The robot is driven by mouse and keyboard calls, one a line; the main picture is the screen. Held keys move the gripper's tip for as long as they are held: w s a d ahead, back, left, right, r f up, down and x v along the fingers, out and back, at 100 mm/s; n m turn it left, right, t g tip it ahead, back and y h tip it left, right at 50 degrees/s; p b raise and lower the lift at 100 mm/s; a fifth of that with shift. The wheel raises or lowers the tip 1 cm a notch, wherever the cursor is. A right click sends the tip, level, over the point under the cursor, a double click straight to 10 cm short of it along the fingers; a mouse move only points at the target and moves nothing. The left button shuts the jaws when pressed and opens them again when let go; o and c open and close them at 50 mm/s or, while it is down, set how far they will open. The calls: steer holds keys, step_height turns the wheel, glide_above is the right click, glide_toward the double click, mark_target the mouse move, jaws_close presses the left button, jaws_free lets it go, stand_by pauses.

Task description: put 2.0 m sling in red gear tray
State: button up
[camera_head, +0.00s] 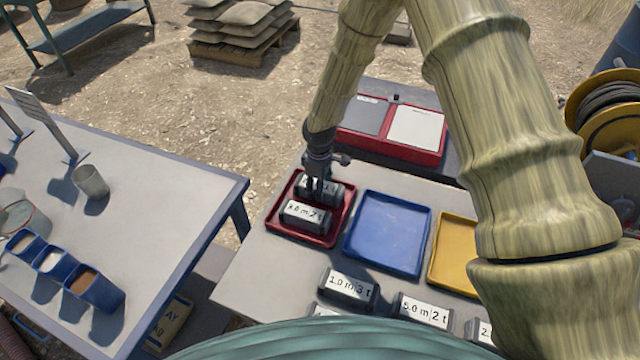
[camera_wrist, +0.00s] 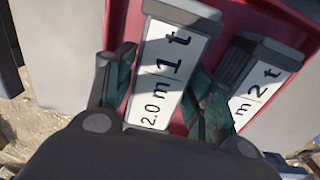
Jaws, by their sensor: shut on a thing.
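The 2.0 m sling is a dark pack with a white label reading "2.0 m 1 t" (camera_wrist: 170,68). It also shows in the head view (camera_head: 331,190), partly hidden behind my gripper (camera_head: 318,186). In the wrist view my gripper (camera_wrist: 163,112) has one finger on each side of the pack and is shut on it. The pack is inside the outline of the red gear tray (camera_head: 284,227); I cannot tell whether it touches the floor. A second pack (camera_head: 305,213) marked 2 t lies beside it in the tray; it also shows in the wrist view (camera_wrist: 266,82).
A blue tray (camera_head: 388,235) and a yellow tray (camera_head: 455,250) stand to the right. Several labelled packs, including 1.0 m 3 t (camera_head: 348,287) and 5.0 m 2 t (camera_head: 424,311), lie in front. A red case (camera_head: 392,135) is behind. A left table (camera_head: 150,215) holds a cup and small bins.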

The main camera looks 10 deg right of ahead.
steer(key=shift+w+a+f, duration=0.1)
steer(key=shift+w+f, duration=0.05)
steer(key=shift+f, duration=0.05)
steer(key=o, duration=0.9)
steer(key=shift+w+f, duration=0.15)
steer(key=shift+f, duration=0.05)
steer(key=o, duration=0.3)
steer(key=shift+o, duration=0.4)
steer(key=shift+r, duration=0.15)
steer(key=shift+s, duration=0.25)
steer(key=shift+w, duration=0.1)
step_height(320, 180, up, 12)
steer(key=b, duration=0.3)
steer(key=shift+r, duration=0.1)
